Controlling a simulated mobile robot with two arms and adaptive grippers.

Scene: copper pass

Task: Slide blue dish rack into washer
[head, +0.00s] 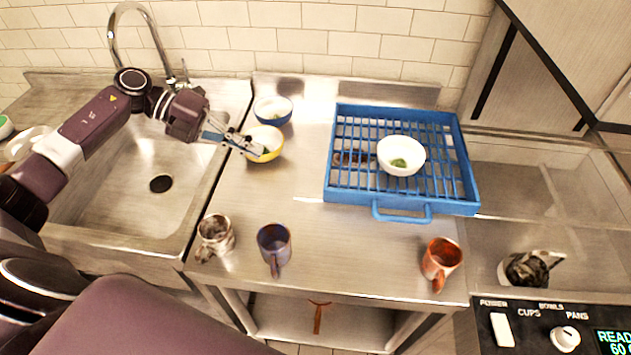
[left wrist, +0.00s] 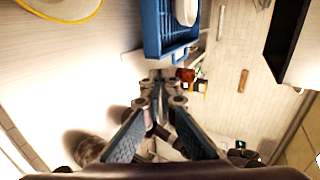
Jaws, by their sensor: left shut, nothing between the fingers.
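The blue dish rack (head: 465,170) lies flat on the steel counter, its handle (head: 402,217) toward the front. A white bowl (head: 401,156) with green bits sits in it, beside a brown item on the slats. The washer's bay (head: 550,185) is right of the counter, with its control panel (head: 555,325) in front. My left gripper (head: 257,150) is over the yellow bowl, left of the rack and apart from it, shut and empty. In the left wrist view the fingers (left wrist: 160,82) point toward the rack's blue edge (left wrist: 153,30). My right gripper is not in view.
A blue bowl (head: 273,110) and a yellow bowl (head: 269,157) stand left of the rack. Three mugs stand along the counter front: grey (head: 215,237), purple (head: 273,245), orange (head: 441,260). A dark-patterned vessel (head: 530,268) is at the right. The sink (head: 130,190) is left.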

